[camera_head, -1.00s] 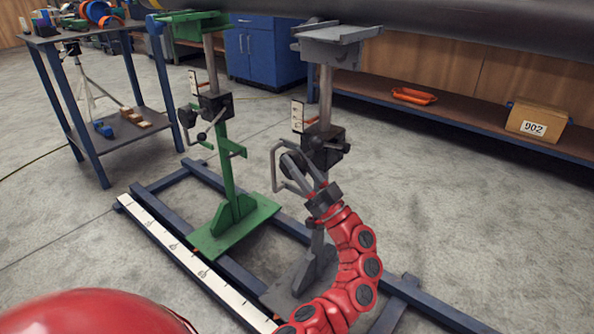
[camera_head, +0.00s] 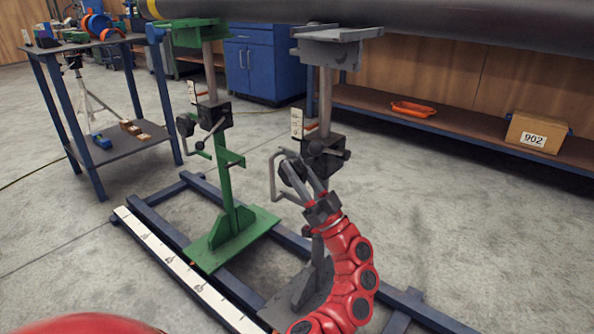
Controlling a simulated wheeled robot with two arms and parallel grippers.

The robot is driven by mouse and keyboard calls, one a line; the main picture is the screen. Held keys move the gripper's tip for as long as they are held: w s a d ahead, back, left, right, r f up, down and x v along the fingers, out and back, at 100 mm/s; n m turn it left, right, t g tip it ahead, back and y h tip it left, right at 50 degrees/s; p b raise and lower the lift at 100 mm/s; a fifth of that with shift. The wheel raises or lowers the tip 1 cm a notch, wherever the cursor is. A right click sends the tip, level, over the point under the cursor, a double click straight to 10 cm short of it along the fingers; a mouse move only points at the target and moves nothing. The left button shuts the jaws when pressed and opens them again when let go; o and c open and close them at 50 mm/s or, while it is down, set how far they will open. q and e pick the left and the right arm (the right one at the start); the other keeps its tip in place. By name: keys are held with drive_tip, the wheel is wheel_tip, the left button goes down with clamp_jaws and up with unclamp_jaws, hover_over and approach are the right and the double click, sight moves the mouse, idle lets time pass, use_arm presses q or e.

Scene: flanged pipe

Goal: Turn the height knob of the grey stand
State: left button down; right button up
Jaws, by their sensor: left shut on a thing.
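The grey stand (camera_head: 325,95) is upright on the floor rails, with a grey saddle on top under the dark pipe (camera_head: 430,18). Its dark gearbox (camera_head: 322,152) sits partway up the post. The round dark height knob (camera_head: 291,173) is at the gearbox's lower left. My left gripper (camera_head: 298,163), on the red arm, reaches up from below, shut on the knob with its fingers on either side. The fingers hide part of the knob. A bent grey bar (camera_head: 272,178) sits just left of the fingers. My right gripper is not in view.
A green stand (camera_head: 221,165) with its own crank is to the left on the same blue rails. A marked white strip (camera_head: 170,262) runs along the rails. A blue table (camera_head: 110,155) is at far left. A low shelf holds an orange tray (camera_head: 413,109) and box (camera_head: 536,133).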

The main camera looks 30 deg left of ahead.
use_arm(q)
drive_tip(key=c, duration=0.6)
unclamp_jaws()
drive_tip(key=shift+o, duration=0.2)
drive_tip(key=shift+d+f+t, duration=0.25)
drive_tip(key=shift+d+t, duration=0.05)
drive_tip(key=shift+d, duration=0.05)
drive_tip(key=p+v, duration=0.1)
drive_tip(key=v, duration=0.1)
drive_tip(key=shift+d+f, duration=0.25)
drive_tip(key=shift+d, duration=0.1)
drive_tip(key=p, duration=0.1)
approach(305, 180)
drive_tip(key=v, duration=0.4)
drive_tip(key=shift+d+f, duration=0.15)
drive_tip(key=shift+f, duration=0.1)
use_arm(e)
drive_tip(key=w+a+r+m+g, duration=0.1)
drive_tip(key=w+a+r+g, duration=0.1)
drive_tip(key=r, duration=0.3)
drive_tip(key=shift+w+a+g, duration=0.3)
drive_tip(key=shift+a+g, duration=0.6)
